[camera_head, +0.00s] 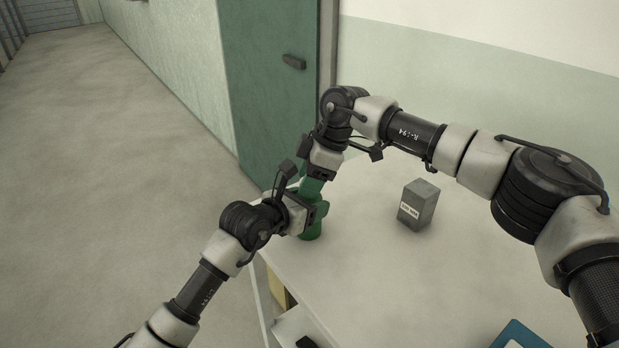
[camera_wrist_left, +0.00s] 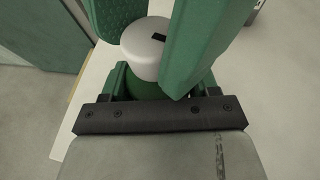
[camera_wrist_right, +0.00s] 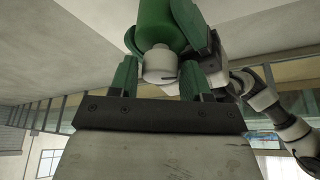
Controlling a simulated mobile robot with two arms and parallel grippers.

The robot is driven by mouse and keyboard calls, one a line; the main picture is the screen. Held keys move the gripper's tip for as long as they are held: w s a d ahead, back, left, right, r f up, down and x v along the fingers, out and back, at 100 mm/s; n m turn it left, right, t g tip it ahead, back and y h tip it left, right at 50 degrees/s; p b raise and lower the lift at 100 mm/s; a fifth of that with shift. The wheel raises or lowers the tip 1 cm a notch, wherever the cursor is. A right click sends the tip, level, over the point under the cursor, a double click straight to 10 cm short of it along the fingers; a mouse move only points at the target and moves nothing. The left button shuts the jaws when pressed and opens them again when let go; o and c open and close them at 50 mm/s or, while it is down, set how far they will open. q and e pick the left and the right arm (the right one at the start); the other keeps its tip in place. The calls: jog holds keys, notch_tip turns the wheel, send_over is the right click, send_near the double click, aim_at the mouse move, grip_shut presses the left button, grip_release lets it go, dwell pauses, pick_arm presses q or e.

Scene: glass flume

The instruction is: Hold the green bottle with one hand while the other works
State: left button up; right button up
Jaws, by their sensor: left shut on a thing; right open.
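The green bottle (camera_head: 311,232) stands upright near the table's left edge, largely hidden by my grippers in the head view. My left gripper (camera_head: 314,210) is shut on its body from the left. The bottle (camera_wrist_left: 140,90) and its white cap (camera_wrist_left: 147,47) show in the left wrist view, with a dark mark on the cap top. My right gripper (camera_head: 311,186) is open above the bottle, pointing down. In the right wrist view the white cap (camera_wrist_right: 160,64) lies between its green fingers, with a gap visible on each side.
A grey box (camera_head: 417,206) with a white label stands on the white table (camera_head: 370,270), right of the bottle. A blue item (camera_head: 518,336) lies at the near right. Items on a shelf show under the table's left edge. A green door (camera_head: 262,85) is behind; the table's middle is clear.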

jog(key=c, duration=0.7)
jog(key=shift+o, duration=0.2)
jog(key=shift+n, duration=0.3)
jog(key=n+g, duration=0.1)
jog(key=n, duration=0.1)
jog(key=n+g, duration=0.1)
jog(key=n, duration=0.2)
jog(key=shift+a+n+h, duration=0.1)
jog(key=shift+n+h, duration=0.2)
jog(key=n+g+h, duration=0.1)
jog(key=n, duration=0.5)
jog(key=shift+w+g+h, duration=0.1)
jog(key=shift+g+h, duration=0.3)
